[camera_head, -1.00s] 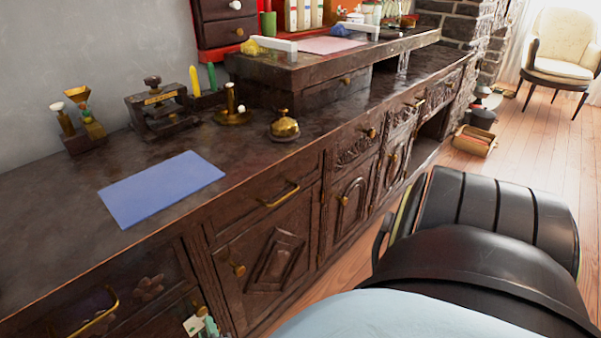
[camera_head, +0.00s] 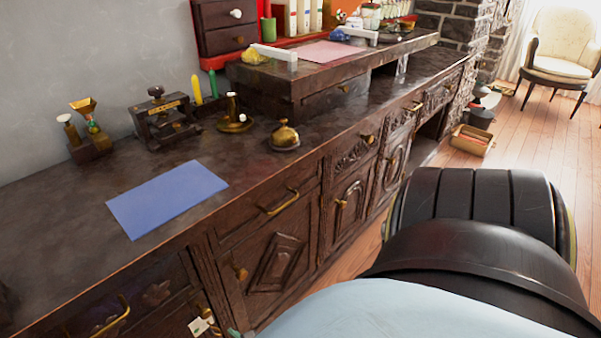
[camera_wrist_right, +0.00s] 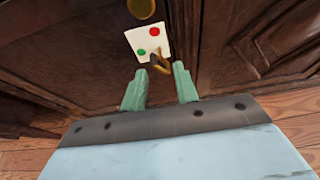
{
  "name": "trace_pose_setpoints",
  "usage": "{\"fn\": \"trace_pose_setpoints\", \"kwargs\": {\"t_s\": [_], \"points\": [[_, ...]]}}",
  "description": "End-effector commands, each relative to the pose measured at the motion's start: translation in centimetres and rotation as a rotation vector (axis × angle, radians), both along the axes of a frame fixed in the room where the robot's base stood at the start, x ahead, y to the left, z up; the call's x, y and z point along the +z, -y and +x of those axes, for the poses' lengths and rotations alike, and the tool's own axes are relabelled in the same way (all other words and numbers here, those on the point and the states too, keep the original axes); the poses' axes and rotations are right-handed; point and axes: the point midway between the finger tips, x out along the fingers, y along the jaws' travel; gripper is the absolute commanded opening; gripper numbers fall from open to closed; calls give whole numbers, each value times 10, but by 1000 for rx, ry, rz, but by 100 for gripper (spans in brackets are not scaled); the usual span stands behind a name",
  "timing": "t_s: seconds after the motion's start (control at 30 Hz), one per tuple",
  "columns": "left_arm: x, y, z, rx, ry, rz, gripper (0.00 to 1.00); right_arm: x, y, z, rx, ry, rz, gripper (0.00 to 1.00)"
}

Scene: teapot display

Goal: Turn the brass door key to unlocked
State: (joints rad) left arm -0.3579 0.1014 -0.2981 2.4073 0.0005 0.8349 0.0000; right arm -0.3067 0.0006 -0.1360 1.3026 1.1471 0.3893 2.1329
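The brass door key (camera_wrist_right: 162,66) is in the right wrist view, in front of a white plate (camera_wrist_right: 146,42) with a red dot at upper right and a green dot at lower left. The plate also shows at the bottom of the head view (camera_head: 200,326), on a dark carved cabinet door. My right gripper (camera_wrist_right: 160,74) has two green fingers, apart, on either side of the key's lower end in the picture. I cannot tell whether they reach around it or stop short. No contact is visible. My left gripper is not in view.
A round brass knob (camera_wrist_right: 141,8) is just above the plate. The dark wooden counter (camera_head: 60,215) bears a blue sheet (camera_head: 167,198), a brass bell (camera_head: 284,137) and small devices. Brass drawer handles (camera_head: 279,202) stick out from the cabinet front. Wooden floor is open at right.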

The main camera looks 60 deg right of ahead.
Motion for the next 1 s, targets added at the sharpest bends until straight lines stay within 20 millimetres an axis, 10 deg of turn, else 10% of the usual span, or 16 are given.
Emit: {"fn": "trace_pose_setpoints", "kwargs": {"t_s": [0.33, 1.0], "points": [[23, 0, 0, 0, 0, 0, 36, 29, -16, -64, 2, -2, -1, 30], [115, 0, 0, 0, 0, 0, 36, 55, -38, -91, 531, -254, -637, 30]]}}
